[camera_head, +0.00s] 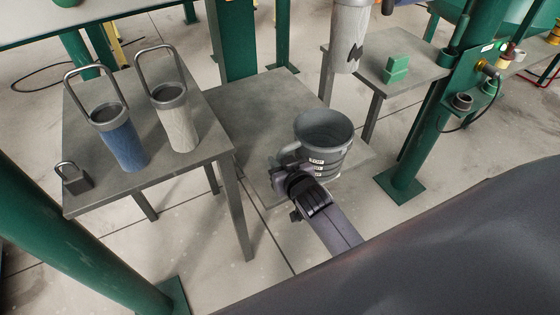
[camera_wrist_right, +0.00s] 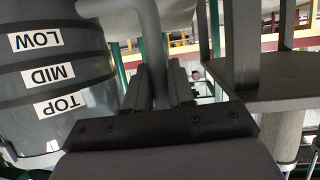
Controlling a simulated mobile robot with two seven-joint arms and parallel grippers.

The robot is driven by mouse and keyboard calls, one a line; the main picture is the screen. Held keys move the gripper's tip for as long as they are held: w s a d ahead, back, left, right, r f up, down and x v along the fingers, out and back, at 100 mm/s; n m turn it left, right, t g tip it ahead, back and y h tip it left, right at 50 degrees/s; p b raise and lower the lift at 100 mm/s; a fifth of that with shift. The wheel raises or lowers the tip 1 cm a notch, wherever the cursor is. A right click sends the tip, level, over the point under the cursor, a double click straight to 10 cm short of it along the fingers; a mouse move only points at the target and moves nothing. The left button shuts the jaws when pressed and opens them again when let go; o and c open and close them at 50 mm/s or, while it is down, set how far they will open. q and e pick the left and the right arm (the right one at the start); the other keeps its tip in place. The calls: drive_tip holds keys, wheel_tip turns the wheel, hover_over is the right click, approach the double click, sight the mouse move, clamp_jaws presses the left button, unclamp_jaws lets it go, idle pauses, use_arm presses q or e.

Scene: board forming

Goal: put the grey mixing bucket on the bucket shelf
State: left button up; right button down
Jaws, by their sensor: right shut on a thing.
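The grey mixing bucket (camera_head: 338,152) is open-topped, with a side handle and LOW, MID and TOP labels. It is upright in the head view, over the right part of a low grey shelf (camera_head: 240,105); I cannot tell whether it touches the shelf. My right gripper (camera_head: 287,172) is at the bucket's left side, shut on the handle. In the right wrist view the bucket (camera_wrist_right: 60,85) fills the left, and the handle (camera_wrist_right: 151,45) runs down between the fingers of my right gripper (camera_wrist_right: 166,88). My left gripper is not in view.
A grey table (camera_head: 150,190) at left holds a blue canister (camera_head: 122,143), a pale canister (camera_head: 178,128) and a padlock-shaped block (camera_head: 73,178). A green post (camera_head: 425,130) stands right of the bucket. Another grey table (camera_head: 415,75) carries green blocks (camera_head: 396,68).

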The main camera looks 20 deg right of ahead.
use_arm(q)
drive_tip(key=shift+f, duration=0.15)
use_arm(e)
drive_tip(key=shift+f, duration=0.25)
drive_tip(key=c, duration=0.6)
unclamp_jaws()
drive_tip(key=shift+o, duration=0.2)
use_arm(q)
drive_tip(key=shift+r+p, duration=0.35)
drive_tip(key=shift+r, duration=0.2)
use_arm(e)
drive_tip(key=v, duration=0.7)
drive_tip(key=shift+s, duration=0.1)
